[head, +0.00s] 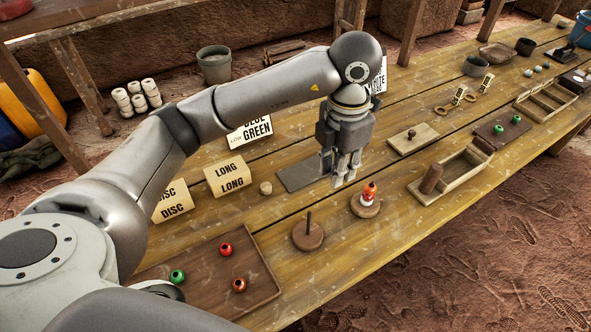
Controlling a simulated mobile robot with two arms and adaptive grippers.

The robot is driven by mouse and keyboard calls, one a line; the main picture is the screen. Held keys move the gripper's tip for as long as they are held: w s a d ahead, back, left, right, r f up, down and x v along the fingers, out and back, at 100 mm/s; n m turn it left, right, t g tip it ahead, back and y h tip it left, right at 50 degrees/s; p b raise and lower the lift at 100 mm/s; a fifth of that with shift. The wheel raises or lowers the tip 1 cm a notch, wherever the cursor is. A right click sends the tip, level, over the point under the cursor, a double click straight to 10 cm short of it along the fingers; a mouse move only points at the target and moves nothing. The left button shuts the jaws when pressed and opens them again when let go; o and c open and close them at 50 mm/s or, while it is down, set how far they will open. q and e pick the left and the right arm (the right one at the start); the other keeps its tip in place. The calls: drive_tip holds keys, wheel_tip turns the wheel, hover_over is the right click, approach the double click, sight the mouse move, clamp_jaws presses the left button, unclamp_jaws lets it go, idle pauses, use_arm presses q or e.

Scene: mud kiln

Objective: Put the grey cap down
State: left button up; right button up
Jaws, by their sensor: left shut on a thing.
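My left gripper (342,178) points down over the middle of the table, just right of a flat dark grey plate (297,175). Its fingers are close together and shut on the grey cap, which is mostly hidden between them and hard to tell from the grey fingers. I cannot tell whether the cap touches anything below. A round base with a bare dark peg (308,236) stands nearer. My right gripper is not in view.
A brown tray (205,275) with red, green and orange beads lies at front left. Signs reading LONG (230,175) and GREEN (250,131) stand behind, with a small wooden cylinder (266,188). A wooden box (455,175) and a knobbed board (412,139) lie to the right.

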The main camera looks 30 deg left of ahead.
use_arm(q)
drive_tip(key=p, duration=0.1)
approach(296, 176)
drive_tip(key=s+d+r, duration=0.2)
drive_tip(key=d, duration=0.2)
drive_tip(key=a+f, duration=0.1)
drive_tip(key=w+f, duration=0.1)
drive_tip(key=a+f, duration=0.1)
drive_tip(key=f, duration=0.1)
drive_tip(key=shift+w+a, duration=0.15)
drive_tip(key=shift+a, duration=0.15)
drive_tip(key=shift+w+a+f+p, duration=0.2)
drive_tip(key=shift+a+f+p, duration=0.15)
drive_tip(key=shift+a+f, duration=0.25)
wheel_tip(296, 176, down, 3)
drive_tip(key=shift+r+p, duration=0.2)
drive_tip(key=shift+p, duration=0.3)
drive_tip(key=shift+f, duration=0.35)
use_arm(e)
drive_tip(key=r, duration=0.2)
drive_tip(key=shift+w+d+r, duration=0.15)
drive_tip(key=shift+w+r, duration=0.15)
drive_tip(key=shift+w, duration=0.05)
use_arm(q)
drive_tip(key=shift+f, duration=0.1)
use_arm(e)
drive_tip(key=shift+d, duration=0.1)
